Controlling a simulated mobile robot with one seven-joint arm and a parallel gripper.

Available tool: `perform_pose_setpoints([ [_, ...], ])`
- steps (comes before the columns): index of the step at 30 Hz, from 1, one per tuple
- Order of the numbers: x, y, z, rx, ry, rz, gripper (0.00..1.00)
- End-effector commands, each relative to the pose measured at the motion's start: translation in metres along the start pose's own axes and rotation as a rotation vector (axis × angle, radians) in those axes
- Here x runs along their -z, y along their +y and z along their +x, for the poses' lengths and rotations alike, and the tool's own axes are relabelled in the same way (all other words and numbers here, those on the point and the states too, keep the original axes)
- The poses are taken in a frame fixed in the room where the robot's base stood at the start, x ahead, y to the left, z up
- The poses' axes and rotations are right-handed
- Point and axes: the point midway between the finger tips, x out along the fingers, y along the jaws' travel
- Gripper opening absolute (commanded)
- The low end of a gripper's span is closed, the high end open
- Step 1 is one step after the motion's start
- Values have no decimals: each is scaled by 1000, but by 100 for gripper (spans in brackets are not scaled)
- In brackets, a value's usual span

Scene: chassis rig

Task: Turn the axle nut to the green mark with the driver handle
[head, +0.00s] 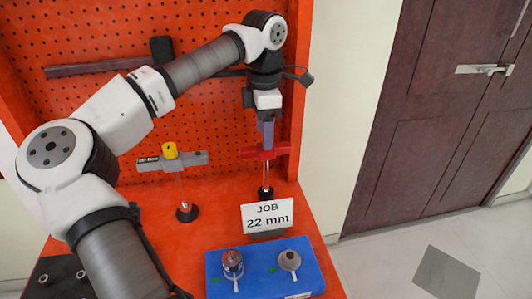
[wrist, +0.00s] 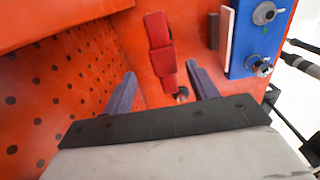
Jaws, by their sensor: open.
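A red driver handle (head: 280,150) stands upright on a thin metal shaft over a black base at the back right of the bench. A grey driver handle (head: 190,159) with a yellow top stands to its left; its label is too small to read. My gripper (head: 267,138) points down right at the red handle. In the wrist view, my gripper (wrist: 160,72) has its purple fingers apart, with part of the red handle (wrist: 158,32) lying ahead of and between them. The blue block (head: 218,288) carries two nuts, a left one (head: 232,262) and a right one (head: 289,260), with small green marks beside them.
A white sign (head: 267,216) reading "JOB 22 mm" stands between the red handle and the blue block. An orange pegboard (head: 100,100) rises close behind the handles. A dark tray (head: 60,280) lies at the front left. The bench's right edge is near the block.

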Motion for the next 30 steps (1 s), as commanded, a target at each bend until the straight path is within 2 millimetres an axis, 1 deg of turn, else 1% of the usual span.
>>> perform_pose_setpoints([
  [1,0,0,9,2,1,0,58],
  [3,0,0,18,1,0,0,58],
  [11,0,-2,37,1,0,0,58],
  [15,-1,-8,58,2,-1,2,58],
  [19,-2,-7,74,0,-2,1,58],
  [22,-2,-7,80,0,-2,1,58],
  [28,-2,-7,80,-1,-2,0,58],
  [30,-2,-7,80,-1,-2,0,49],
])
